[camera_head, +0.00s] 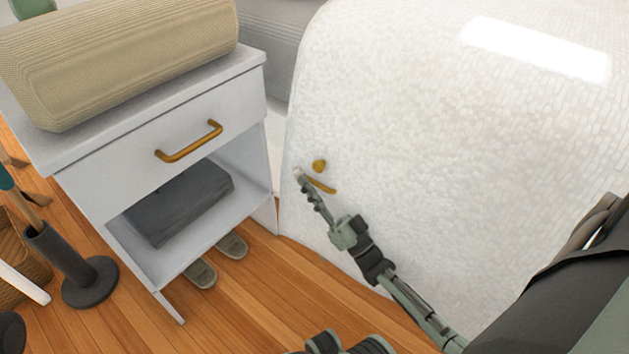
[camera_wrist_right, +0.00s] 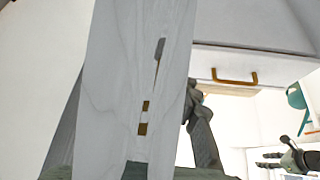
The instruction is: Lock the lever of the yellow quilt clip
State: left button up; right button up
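The yellow quilt clip (camera_head: 319,165) is on the lower left part of the white quilt (camera_head: 420,120), near the nightstand. It shows as a small round yellow part, with a thin yellow bar (camera_head: 322,186) just below it. My right gripper (camera_head: 301,177) reaches in from the lower right, its tip just left of the clip. I cannot tell whether it touches the clip or how far its fingers are apart. In the right wrist view, small yellow pieces (camera_wrist_right: 143,118) show against a pale surface. My left gripper is not clearly seen in the head view.
A white nightstand (camera_head: 95,150) with a brass handle (camera_head: 190,142) stands left of the quilt, carrying a beige ribbed object (camera_head: 130,60). A dark box (camera_head: 180,200) lies on its open shelf. Slippers (camera_head: 232,246) and a dark holder (camera_head: 75,265) are on the wooden floor.

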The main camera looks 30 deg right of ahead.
jog(key=v, duration=1.1)
jog(key=shift+s+f, duration=0.2)
jog(key=shift+s, duration=0.05)
jog(key=shift+d, duration=0.1)
